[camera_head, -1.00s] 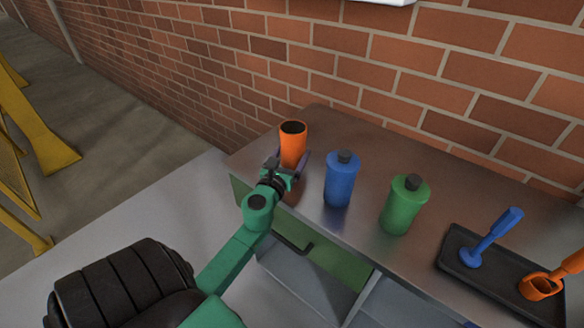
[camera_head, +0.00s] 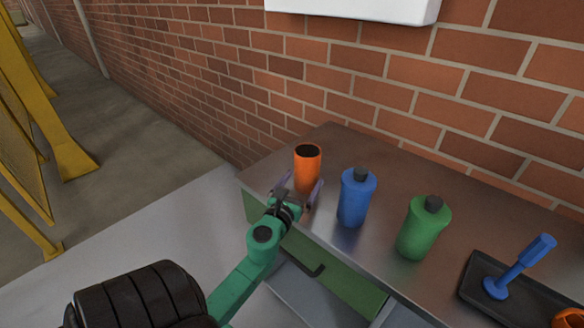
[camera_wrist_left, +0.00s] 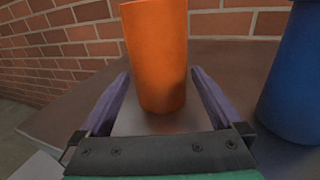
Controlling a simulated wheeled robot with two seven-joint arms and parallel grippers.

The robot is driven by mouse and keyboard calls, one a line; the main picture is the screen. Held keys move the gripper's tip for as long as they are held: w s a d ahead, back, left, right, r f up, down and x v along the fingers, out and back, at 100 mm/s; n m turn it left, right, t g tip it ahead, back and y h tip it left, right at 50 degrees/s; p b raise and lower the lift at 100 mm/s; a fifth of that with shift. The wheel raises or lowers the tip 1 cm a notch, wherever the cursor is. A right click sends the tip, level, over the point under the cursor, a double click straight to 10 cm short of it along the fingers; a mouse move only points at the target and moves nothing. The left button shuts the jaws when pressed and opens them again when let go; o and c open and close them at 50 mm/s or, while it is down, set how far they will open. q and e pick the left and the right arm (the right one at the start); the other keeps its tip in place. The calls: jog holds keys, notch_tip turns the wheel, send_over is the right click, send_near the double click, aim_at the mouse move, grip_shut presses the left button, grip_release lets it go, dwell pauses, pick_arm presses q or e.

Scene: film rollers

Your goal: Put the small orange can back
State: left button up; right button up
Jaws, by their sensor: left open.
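The small orange can (camera_head: 307,172) stands upright on the far left part of the metal counter, its dark open top facing up. My left gripper (camera_head: 299,188) is at its near side, fingers open. In the left wrist view the orange can (camera_wrist_left: 157,55) rises between and just beyond the two spread purple fingers (camera_wrist_left: 160,88), with a gap on each side. My right gripper is not in view.
A blue bottle (camera_head: 356,197) stands close to the right of the can, also in the left wrist view (camera_wrist_left: 297,80). A green bottle (camera_head: 423,228) is further right, then a black tray (camera_head: 474,271) with a blue tool (camera_head: 519,266). A brick wall (camera_head: 330,75) is behind.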

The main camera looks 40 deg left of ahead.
pick_arm(q)
jog(key=b+v, duration=0.3)
jog(key=v, duration=0.6)
jog(key=shift+s+d, duration=0.1)
jog(key=shift+s, duration=0.05)
